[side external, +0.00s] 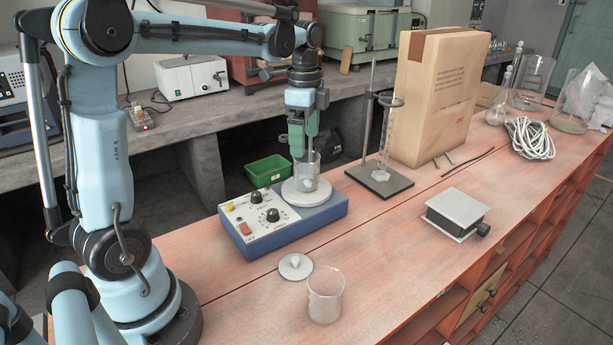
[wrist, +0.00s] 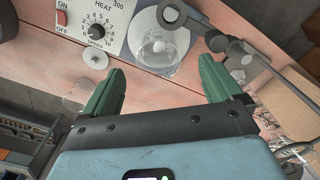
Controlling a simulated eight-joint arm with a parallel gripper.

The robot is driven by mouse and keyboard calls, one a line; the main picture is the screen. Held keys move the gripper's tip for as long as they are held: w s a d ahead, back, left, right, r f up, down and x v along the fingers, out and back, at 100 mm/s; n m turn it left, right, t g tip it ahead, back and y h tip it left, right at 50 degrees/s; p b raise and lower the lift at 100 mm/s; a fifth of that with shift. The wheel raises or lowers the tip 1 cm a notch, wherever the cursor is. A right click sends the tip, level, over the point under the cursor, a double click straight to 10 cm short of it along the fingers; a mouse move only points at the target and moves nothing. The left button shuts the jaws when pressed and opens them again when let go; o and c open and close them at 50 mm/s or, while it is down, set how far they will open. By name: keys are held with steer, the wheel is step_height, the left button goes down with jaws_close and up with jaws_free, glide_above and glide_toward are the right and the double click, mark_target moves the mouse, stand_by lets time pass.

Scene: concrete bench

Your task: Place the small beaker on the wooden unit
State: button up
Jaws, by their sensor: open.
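The small beaker (side external: 309,172) is clear glass and stands upright on the round white plate of a blue hotplate stirrer (side external: 317,212). The wrist view shows the beaker (wrist: 160,48) from above, with something white in it. My gripper (side external: 301,152) points down over the hotplate, with its green fingers close to the beaker's upper part. In the wrist view my gripper (wrist: 161,68) is open, with fingers apart and nothing held; the beaker shows beyond the fingertips. The wooden unit (side external: 400,250) is the long reddish bench with open compartments below.
A larger beaker (side external: 325,296) and a white lidlike disc (side external: 295,266) stand at the front. A ring stand (side external: 379,182) with a glass cylinder is right of the hotplate. A small lab jack (side external: 456,213) stands further right. Bare wood lies between them.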

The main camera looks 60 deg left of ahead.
mark_target(307, 166)
steer(key=shift+d+f, duration=0.15)
steer(key=shift+f, duration=1.9)
steer(key=shift+d+f, duration=0.1)
steer(key=shift+f, duration=1.9)
steer(key=c, duration=1.3)
steer(key=shift+r, duration=0.1)
